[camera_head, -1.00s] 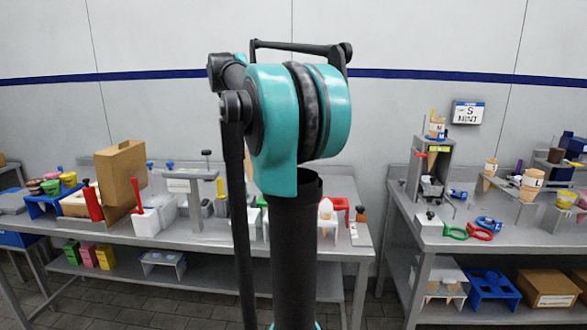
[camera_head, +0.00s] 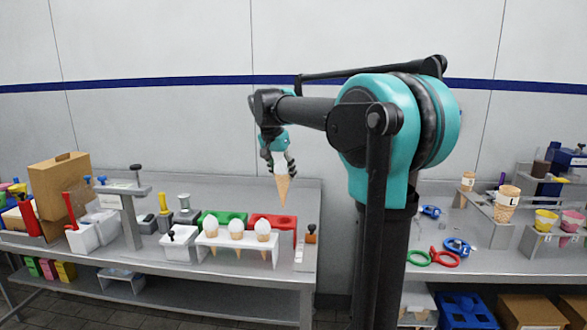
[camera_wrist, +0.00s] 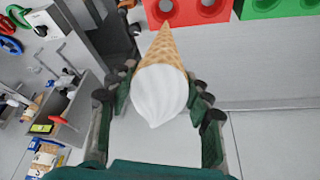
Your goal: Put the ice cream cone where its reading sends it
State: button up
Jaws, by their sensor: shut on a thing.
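My gripper (camera_head: 276,160) is shut on an ice cream cone (camera_head: 284,190), held point down above the back of the middle table. In the wrist view the cone (camera_wrist: 165,80) shows a waffle body and white ice cream between my fingers (camera_wrist: 160,100). A white stand (camera_head: 262,255) with three white-topped cones (camera_head: 236,229) stands below on the table. Behind it are a green holder (camera_head: 215,220) and a red holder (camera_head: 285,224) with round holes. No reading of the held cone can be made out.
A cardboard box (camera_head: 62,185), white bins (camera_head: 85,238) and a grey raised stand (camera_head: 128,200) fill the table's left. The right table (camera_head: 480,262) bears coloured rings (camera_head: 445,258), a cone marked L (camera_head: 506,203) and cups. The table's back strip looks clear.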

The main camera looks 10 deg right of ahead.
aim_at(283, 200)
jog(key=shift+d+f, duration=0.25)
jog(key=shift+f, duration=6.05)
jog(key=o, duration=1)
jog(key=shift+c, duration=0.2)
jog(key=shift+r, duration=0.1)
